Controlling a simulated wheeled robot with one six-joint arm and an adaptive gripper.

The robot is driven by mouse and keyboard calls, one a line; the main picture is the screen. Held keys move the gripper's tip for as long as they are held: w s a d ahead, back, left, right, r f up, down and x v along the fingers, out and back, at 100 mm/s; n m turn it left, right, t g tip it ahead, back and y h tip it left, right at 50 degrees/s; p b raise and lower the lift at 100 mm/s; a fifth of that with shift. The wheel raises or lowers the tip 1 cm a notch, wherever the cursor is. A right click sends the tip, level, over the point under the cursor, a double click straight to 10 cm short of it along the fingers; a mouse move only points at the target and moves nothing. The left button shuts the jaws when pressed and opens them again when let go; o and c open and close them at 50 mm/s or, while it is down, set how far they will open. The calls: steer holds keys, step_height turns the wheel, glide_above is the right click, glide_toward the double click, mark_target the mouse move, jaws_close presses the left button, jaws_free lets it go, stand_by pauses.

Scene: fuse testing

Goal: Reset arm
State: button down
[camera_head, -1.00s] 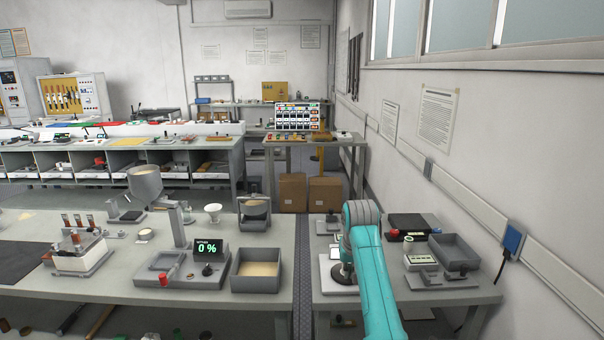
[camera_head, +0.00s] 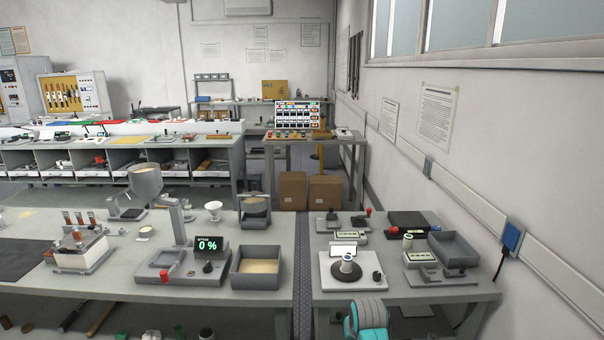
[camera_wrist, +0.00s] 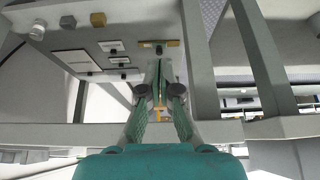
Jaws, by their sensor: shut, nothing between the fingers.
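My gripper (camera_wrist: 160,68) is in the wrist view, with its two fingers together and nothing held between them. In the head view only a teal part of my arm shows at the bottom edge, in front of the right table (camera_head: 420,294); the gripper itself is out of that view. The wrist view is tilted and shows undersides and frames of tables.
The right table also has a grey tray (camera_head: 453,249) and red-knobbed devices (camera_head: 368,212). A narrow gap (camera_head: 303,270) separates the tables. A wall stands at right.

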steer(key=s+d+f+t, duration=0.2)
steer(key=s+f, duration=1)
steer(key=s, duration=0.3)
steer(key=s+f+t, duration=0.2)
steer(key=s+f, duration=0.1)
steer(key=s, duration=1.4)
steer(key=s+d+r+t, duration=0.1)
steer(key=s+r+t, duration=0.4)
steer(key=s+r, duration=1.9)
steer(key=v, duration=0.5)
steer(key=shift+d+f, duration=0.4)
